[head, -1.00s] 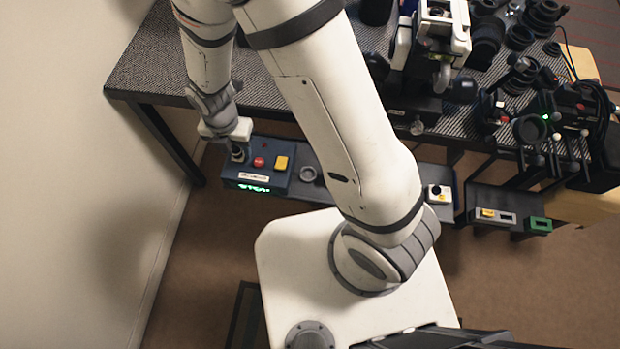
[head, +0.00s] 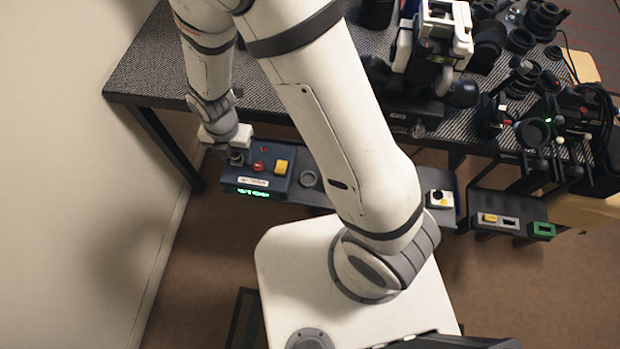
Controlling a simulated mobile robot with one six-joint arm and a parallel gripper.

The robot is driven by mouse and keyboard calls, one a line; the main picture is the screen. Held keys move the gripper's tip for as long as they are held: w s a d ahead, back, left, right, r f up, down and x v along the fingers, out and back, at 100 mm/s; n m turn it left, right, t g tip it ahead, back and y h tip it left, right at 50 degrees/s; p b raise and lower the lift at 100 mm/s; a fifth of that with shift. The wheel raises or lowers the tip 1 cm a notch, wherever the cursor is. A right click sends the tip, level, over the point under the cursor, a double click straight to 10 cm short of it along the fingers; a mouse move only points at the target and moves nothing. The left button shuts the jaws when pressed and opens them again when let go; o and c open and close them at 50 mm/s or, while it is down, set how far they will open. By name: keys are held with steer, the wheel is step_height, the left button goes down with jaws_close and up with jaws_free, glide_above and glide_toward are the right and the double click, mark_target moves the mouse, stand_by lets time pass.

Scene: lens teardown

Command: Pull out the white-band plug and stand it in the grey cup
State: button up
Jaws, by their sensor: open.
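My gripper (head: 228,154) is open at the left end of the blue control box (head: 262,183). A small grey round part (head: 237,158) shows at its fingers, at the box's top left corner. I cannot make out a white band on it, so I cannot tell whether it is the plug. The fingers are small and partly hidden by the white gripper body, and I cannot tell whether they touch the part. The grey cup (head: 308,178) shows as a round ring just right of the box, and it looks empty.
The dark table (head: 150,75) is behind, crowded with equipment at right. A wall is at left.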

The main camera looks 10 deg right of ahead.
mark_target(235, 153)
steer(key=shift+c, duration=0.6)
jaws_close()
steer(key=shift+r, duration=0.1)
stand_by(0.3)
steer(key=shift+r+p, duration=2.05)
steer(key=shift+r, duration=0.9)
steer(key=shift+f, duration=0.1)
